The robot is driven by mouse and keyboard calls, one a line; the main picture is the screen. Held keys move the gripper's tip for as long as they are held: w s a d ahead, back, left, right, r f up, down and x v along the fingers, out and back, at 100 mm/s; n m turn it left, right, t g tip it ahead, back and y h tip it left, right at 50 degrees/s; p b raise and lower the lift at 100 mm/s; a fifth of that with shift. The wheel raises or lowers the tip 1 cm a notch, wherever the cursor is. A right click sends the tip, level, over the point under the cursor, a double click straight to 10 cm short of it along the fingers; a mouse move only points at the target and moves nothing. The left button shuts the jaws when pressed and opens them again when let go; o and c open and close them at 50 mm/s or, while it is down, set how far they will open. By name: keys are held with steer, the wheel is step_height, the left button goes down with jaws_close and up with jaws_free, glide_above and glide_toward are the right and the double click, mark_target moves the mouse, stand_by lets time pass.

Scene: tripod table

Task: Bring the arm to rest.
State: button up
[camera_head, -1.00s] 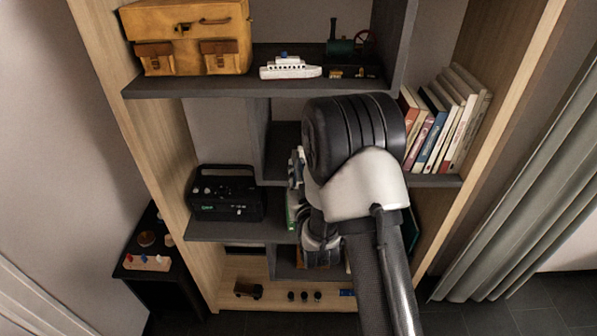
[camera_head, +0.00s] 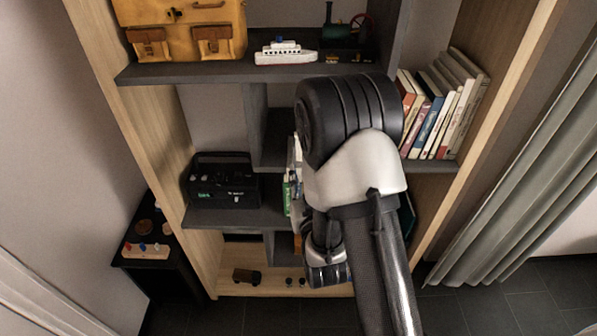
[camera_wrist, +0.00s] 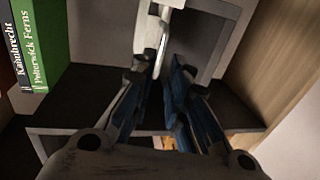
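My arm reaches up in front of the shelf unit (camera_head: 215,73) in the head view, its thick black and white joint before the middle shelves. There my gripper is mostly hidden behind my own arm. In the wrist view my gripper (camera_wrist: 165,68) shows two fingers with dark blue pads and a gap between them, so it looks open. I see no object clearly held in it. A pale frame-like shape (camera_wrist: 205,45) lies beyond the fingertips; I cannot tell what it is.
A green book (camera_wrist: 42,45) stands left of the fingers. A black radio (camera_head: 222,182), a toy ship (camera_head: 286,52), a tan case (camera_head: 185,15) and several books (camera_head: 440,105) fill shelves around the arm. A dark side table (camera_head: 165,275) stands left; a curtain (camera_head: 520,160) hangs right.

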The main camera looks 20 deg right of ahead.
stand_by(0.3)
steer(key=s+a+r+g+y, duration=0.1)
steer(key=s+a+r+g, duration=0.1)
steer(key=s+r+g, duration=0.7)
steer(key=s+g, duration=0.1)
steer(key=s, duration=0.8)
steer(key=s+r+n+g, duration=0.1)
steer(key=s+r+g, duration=0.1)
steer(key=s, duration=1)
steer(key=shift+s+a+r+g+y, duration=0.2)
steer(key=shift+g+y, duration=0.1)
steer(key=shift+g, duration=0.4)
